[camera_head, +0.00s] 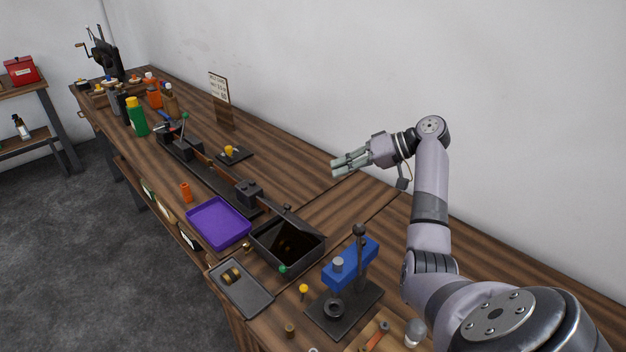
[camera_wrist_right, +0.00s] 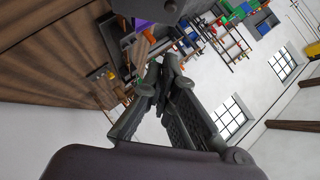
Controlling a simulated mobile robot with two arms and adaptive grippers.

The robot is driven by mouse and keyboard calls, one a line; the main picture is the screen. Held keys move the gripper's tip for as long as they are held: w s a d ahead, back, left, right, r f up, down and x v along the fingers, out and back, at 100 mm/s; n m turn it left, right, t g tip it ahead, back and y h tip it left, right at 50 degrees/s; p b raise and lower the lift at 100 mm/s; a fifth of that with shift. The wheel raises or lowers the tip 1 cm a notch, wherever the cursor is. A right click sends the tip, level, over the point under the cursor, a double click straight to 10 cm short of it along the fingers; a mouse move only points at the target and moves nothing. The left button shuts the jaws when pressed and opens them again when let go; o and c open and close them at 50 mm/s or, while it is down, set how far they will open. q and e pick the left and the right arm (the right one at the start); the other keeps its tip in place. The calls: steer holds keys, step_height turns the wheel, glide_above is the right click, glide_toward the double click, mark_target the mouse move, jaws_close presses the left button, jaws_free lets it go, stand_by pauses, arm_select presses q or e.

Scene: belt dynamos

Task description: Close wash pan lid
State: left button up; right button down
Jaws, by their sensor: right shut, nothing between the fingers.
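The wash pan (camera_head: 262,257) is a dark rectangular box on the wooden bench, below the middle of the head view. Its top is open and its dark, shiny brown inside shows. A thin dark edge with a small knob stands at its back; I cannot tell if this is the lid. My right gripper (camera_head: 338,164) is in the air beyond the pan, up and to the right of it in the picture, apart from it. Its fingers are shut and empty, and they also show together in the wrist view (camera_wrist_right: 166,72). My left gripper is not in view.
A purple tray (camera_head: 218,222) is left of the pan and a grey tray (camera_head: 240,288) is in front. A blue block on a dark stand (camera_head: 350,264) is close on the right. A sign (camera_head: 219,87) and bottles stand farther back. Bench near my gripper is clear.

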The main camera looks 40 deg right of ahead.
steer(key=p+x, duration=0.2)
steer(key=x, duration=0.2)
steer(key=s+a+f+p+x, duration=0.1)
steer(key=p+x, duration=0.1)
steer(key=x, duration=0.2)
steer(key=s+p+x, duration=0.1)
steer(key=p+x, duration=0.1)
steer(key=x, duration=0.2)
steer(key=shift+a+f, duration=0.25)
steer(key=shift+w, duration=0.1)
steer(key=shift+f, duration=0.1)
